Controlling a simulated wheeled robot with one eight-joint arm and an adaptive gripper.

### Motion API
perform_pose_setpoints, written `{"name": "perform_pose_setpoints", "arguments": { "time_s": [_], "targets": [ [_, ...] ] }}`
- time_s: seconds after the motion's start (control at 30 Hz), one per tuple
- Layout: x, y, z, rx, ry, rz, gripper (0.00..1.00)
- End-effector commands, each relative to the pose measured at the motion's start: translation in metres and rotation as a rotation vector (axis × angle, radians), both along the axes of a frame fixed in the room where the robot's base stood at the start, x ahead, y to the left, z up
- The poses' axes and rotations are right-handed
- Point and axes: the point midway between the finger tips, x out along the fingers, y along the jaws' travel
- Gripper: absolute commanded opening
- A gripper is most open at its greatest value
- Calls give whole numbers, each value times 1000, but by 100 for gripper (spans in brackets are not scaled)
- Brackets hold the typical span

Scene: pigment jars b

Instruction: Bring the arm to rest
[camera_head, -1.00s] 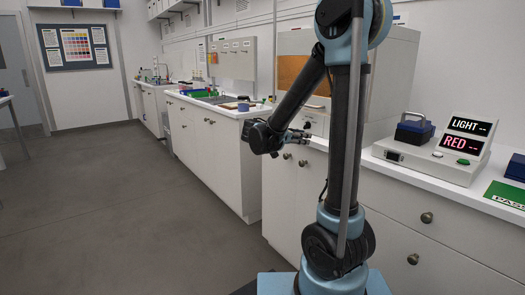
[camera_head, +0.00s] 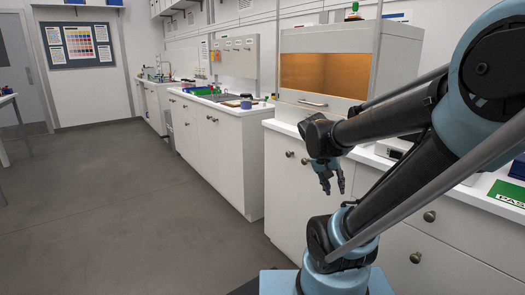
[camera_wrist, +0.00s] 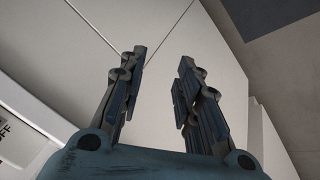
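My gripper (camera_head: 333,184) hangs with its fingers pointing down in front of the white cabinet fronts, just off the counter's front edge. In the wrist view my gripper (camera_wrist: 160,85) has its two fingers apart with nothing between them. Behind them are white cabinet doors. My arm is bent, with its elbow raised high at the right of the head view, and it hides part of the counter.
The white counter (camera_head: 284,127) carries a cabinet with an orange window (camera_head: 310,72). A green sign (camera_head: 507,193) and a dark blue box (camera_head: 517,168) lie at the right. A farther counter (camera_head: 232,108) holds small items.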

Motion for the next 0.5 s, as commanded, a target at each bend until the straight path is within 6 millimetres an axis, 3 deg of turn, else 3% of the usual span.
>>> {"name": "perform_pose_setpoints", "arguments": {
  "time_s": [0.2,0.5],
  "targets": [
    [-49,17,-27,142,81,145,31],
    [-90,48,-53,299,109,330,31]
  ]
}}
